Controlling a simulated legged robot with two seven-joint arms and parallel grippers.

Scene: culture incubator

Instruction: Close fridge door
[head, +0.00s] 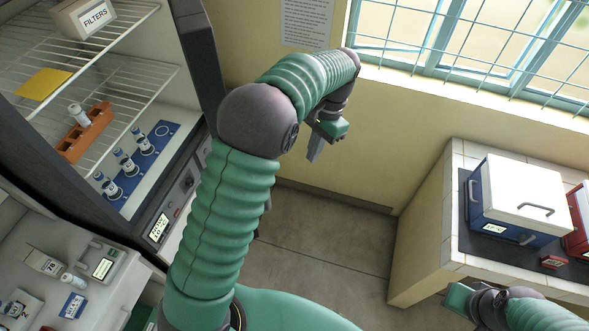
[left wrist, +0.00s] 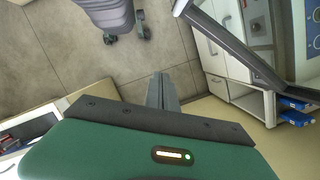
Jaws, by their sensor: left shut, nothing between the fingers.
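The fridge (head: 50,190) stands open at the left of the head view, with its wire shelves and contents exposed. A dark upright slab (head: 198,60) at its right side looks like the door seen nearly edge-on. In the left wrist view a dark-framed panel (left wrist: 235,52) at the upper right appears to be this door. My left gripper (head: 315,150) is shut and empty, pointing down to the right of the slab and apart from it. Its closed fingers also show in the left wrist view (left wrist: 162,92). My right gripper (head: 458,298) is at the lower right; its fingers are not clear.
A white-lidded blue box (head: 520,200) and a red box (head: 579,215) stand on a tiled counter (head: 425,240) at the right. A bench (head: 110,305) with small instruments is at the lower left. Floor (head: 320,240) between them is clear. A barred window (head: 470,45) is behind.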

